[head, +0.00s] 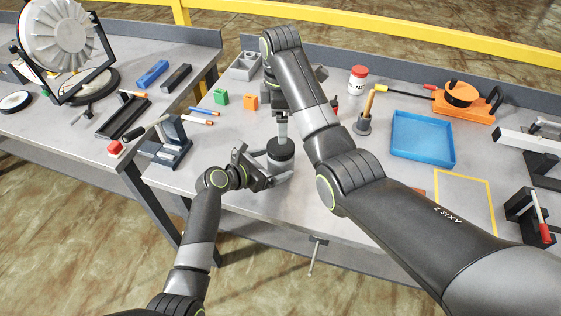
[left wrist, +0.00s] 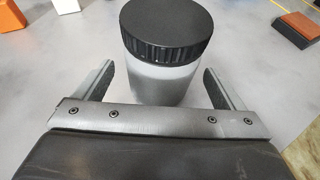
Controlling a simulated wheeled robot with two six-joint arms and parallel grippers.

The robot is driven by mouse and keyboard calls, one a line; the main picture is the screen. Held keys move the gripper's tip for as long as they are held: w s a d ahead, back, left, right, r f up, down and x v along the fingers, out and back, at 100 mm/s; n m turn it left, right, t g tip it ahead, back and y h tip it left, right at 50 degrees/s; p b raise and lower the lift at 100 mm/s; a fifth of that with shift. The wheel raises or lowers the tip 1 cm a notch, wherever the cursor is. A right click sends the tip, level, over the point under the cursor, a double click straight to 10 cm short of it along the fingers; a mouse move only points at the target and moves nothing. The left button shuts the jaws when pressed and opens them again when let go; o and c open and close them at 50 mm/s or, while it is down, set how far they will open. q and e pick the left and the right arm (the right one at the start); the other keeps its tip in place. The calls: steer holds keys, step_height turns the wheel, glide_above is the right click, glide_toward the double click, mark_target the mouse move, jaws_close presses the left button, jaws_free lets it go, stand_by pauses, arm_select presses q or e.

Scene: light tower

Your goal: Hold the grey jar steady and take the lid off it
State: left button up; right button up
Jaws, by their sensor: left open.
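The grey jar (head: 281,165) stands upright on the table with its round black lid (head: 281,148) on. In the left wrist view the jar (left wrist: 160,82) and its ribbed lid (left wrist: 167,32) show large, between my finger pads. My left gripper (head: 271,166) is open and low at the jar's near side. Its fingers (left wrist: 160,88) lie on either side of the jar, with gaps on both sides, not touching it. My right gripper (head: 282,126) points down just above the lid. Its arm link partly hides it, so its opening and any contact with the lid are unclear.
A green block (head: 221,97), an orange block (head: 250,102) and a grey bin (head: 246,66) lie behind left. A white jar with red cap (head: 358,79), a blue tray (head: 422,163) and an orange device (head: 462,98) are to the right. Table around the jar's front is clear.

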arm_select(q)
steer(key=shift+x, duration=1.3)
steer(key=shift+c, duration=0.4)
